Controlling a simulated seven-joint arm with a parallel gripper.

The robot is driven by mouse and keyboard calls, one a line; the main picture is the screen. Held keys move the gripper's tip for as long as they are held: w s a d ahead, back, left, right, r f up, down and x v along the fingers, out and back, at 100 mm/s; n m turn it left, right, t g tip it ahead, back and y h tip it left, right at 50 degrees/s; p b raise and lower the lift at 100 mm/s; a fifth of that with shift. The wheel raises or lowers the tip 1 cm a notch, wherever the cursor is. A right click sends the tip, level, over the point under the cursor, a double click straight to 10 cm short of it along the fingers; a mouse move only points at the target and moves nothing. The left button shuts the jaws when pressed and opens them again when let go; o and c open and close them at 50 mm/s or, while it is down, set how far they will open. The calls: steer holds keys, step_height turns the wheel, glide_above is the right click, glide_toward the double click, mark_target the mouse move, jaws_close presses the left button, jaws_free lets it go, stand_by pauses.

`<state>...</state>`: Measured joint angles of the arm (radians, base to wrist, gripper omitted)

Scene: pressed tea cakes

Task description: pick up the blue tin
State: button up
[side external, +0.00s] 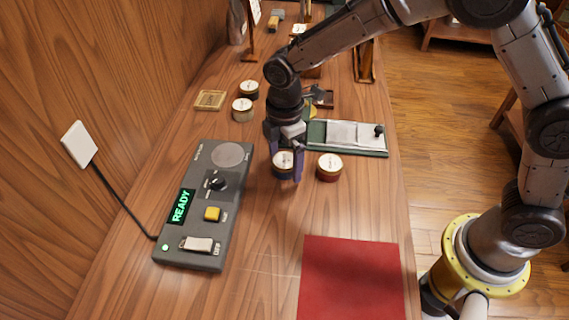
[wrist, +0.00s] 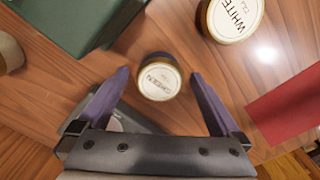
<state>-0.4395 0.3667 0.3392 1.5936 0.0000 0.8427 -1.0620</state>
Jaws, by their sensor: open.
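The blue tin (side external: 279,171) is a short round tin with a dark blue side and a cream lid, upright on the wooden counter. It also shows in the wrist view (wrist: 158,82), where its lid label reads GREEN. My gripper (side external: 285,170) points down over the tin with its purple fingers apart. In the wrist view my gripper (wrist: 159,74) has one fingertip on each side of the tin, with a gap on both sides. One finger hides part of the tin in the side view.
A reddish-brown tin (side external: 329,174), labelled WHITE in the wrist view (wrist: 232,18), stands close to the right. A grey control box (side external: 206,205) reading READY is left. A green tray (side external: 350,150) lies behind. A red mat (side external: 352,280) lies in front. Two tins (side external: 242,112) stand farther back.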

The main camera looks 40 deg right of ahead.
steer(key=shift+f, duration=0.4)
steer(key=shift+c, duration=0.3)
steer(key=c, duration=1.4)
steer(key=shift+o, duration=0.2)
steer(key=shift+r, duration=0.1)
